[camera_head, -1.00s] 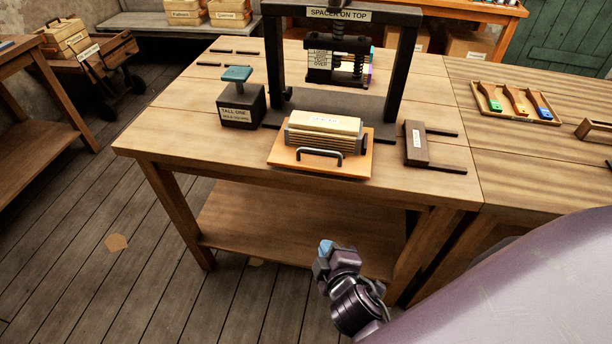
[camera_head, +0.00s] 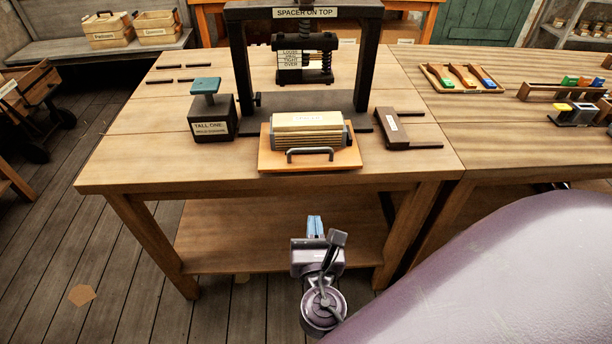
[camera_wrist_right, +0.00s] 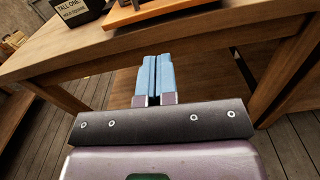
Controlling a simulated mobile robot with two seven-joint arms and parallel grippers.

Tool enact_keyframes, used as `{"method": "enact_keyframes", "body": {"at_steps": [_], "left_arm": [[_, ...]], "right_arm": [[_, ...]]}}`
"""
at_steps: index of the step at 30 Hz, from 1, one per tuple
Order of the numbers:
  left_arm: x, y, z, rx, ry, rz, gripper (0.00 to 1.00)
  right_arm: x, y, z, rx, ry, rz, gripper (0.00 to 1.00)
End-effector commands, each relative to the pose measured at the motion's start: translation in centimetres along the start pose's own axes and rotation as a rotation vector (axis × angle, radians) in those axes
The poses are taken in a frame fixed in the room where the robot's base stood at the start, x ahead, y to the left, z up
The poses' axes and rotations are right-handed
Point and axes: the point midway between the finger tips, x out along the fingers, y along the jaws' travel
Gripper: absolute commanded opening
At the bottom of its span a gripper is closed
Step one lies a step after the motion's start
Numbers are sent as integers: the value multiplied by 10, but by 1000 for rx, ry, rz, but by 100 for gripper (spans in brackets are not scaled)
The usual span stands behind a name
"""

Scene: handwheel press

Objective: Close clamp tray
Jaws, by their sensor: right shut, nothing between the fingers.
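The clamp tray (camera_head: 267,161) is an orange wooden board with a grey bar handle (camera_head: 310,153) on its front edge. It sits at the front middle of the table, before the press (camera_head: 238,62), and carries a ribbed block (camera_head: 309,132) with a pale labelled top. The tray's edge also shows at the top of the right wrist view (camera_wrist_right: 150,12). My right gripper (camera_head: 314,226) is shut and empty, with blue fingertips, in front of the table and below its top, apart from the tray. It also shows in the right wrist view (camera_wrist_right: 155,78). My left gripper is not in view.
A dark block labelled TALL ONE (camera_head: 212,122) stands left of the tray. A brown pronged piece (camera_head: 391,127) lies to its right. The table's front edge (camera_head: 200,184) and lower shelf (camera_head: 240,250) are close to my right gripper. A colored-piece tray (camera_head: 462,78) lies farther right.

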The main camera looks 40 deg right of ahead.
Motion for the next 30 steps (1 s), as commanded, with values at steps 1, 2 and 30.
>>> {"method": "enact_keyframes", "body": {"at_steps": [1, 2, 30], "left_arm": [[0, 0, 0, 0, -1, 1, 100], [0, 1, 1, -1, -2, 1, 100], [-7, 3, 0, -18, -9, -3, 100]], "right_arm": [[0, -1, 0, -36, 0, -2, 0], [0, -1, 0, -51, 0, -3, 0], [118, 0, 0, -84, 1, -2, 0]]}}
